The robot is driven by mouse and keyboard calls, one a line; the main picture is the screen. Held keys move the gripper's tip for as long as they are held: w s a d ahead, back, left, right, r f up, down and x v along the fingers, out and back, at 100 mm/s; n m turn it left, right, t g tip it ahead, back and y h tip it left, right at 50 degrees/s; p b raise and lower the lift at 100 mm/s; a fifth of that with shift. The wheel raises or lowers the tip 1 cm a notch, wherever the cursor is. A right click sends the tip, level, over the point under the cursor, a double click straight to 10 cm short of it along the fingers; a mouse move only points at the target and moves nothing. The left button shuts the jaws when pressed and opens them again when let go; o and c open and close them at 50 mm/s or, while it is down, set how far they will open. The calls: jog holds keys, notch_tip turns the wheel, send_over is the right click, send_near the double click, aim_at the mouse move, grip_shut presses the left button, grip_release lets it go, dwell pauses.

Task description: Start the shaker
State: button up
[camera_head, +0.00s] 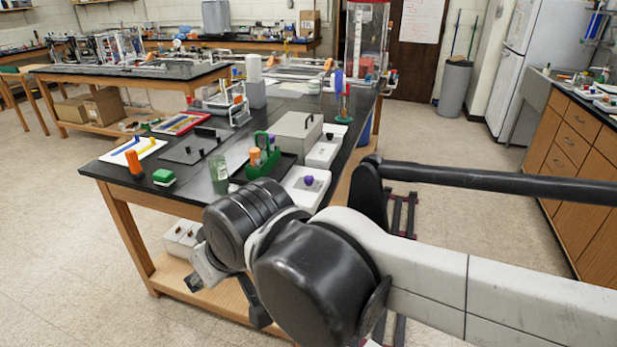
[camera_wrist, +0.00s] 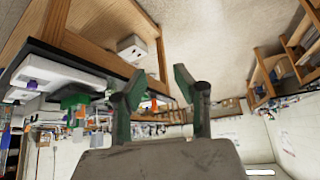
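A low white device (camera_head: 306,187) with a purple knob-like piece on top sits at the near right end of the black-topped bench. A second white device (camera_head: 322,153) stands behind it, beside a grey box-shaped unit (camera_head: 296,133). I cannot tell for certain which unit is the shaker. My gripper (camera_wrist: 155,88) is open and empty in the wrist view. In the head view it hangs in front of the bench's near side, below the top, partly hidden by my arm. The wrist view is tilted and shows white devices (camera_wrist: 55,72) at its left.
A green rack (camera_head: 263,165), a green-tinted beaker (camera_head: 218,175), a green-lidded container (camera_head: 163,177) and an orange bottle (camera_head: 134,163) stand close together on the bench. A white box (camera_head: 181,240) sits on the lower shelf, also in the wrist view (camera_wrist: 132,48). Floor left of the bench is clear.

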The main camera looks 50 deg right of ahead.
jog(key=shift+o, duration=1.7)
jog(key=shift+w+d+r, duration=0.2)
jog(key=shift+w+r, duration=0.05)
jog(key=w+d+r+n+g+h, duration=0.1)
jog(key=w+d+r+n+g, duration=0.1)
jog(key=w+d+r, duration=0.55)
jog(key=n+g+y+b, duration=0.1)
jog(key=n+g+b, duration=0.1)
jog(key=n+g, duration=0.3)
send_over(308, 176)
notch_tip(308, 176, down, 8)
jog(key=r, duration=0.1)
notch_tip(308, 176, down, 14)
jog(key=shift+s+f, duration=0.15)
